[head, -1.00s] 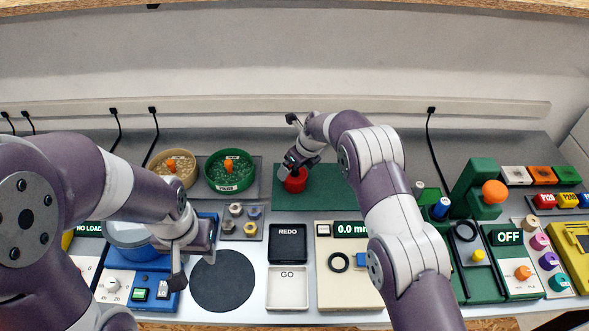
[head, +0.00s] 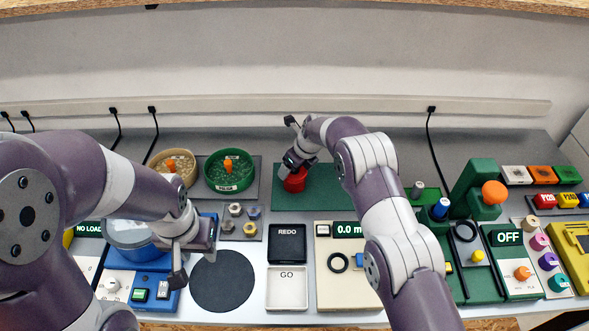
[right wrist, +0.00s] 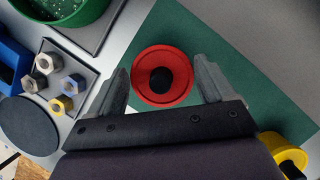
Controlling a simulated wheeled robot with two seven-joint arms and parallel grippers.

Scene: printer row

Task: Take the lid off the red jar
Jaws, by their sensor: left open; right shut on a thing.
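The red jar (head: 294,184) stands on the dark green mat (head: 325,190) at the back middle in the head view. In the right wrist view I look down on its round red lid (right wrist: 150,88), with a black knob in the middle. My right gripper (head: 292,168) is above the jar. The jar body below is mostly hidden. My left gripper (head: 193,268) is open and empty, low above the bench at front left.
A yellow jar (right wrist: 284,150) with a black knob stands near the red one. A green bowl (head: 230,172) and a rack of hex nuts (head: 239,222) lie to the left. A dark round pad (head: 222,281) lies in front. Green equipment (head: 478,195) stands at right.

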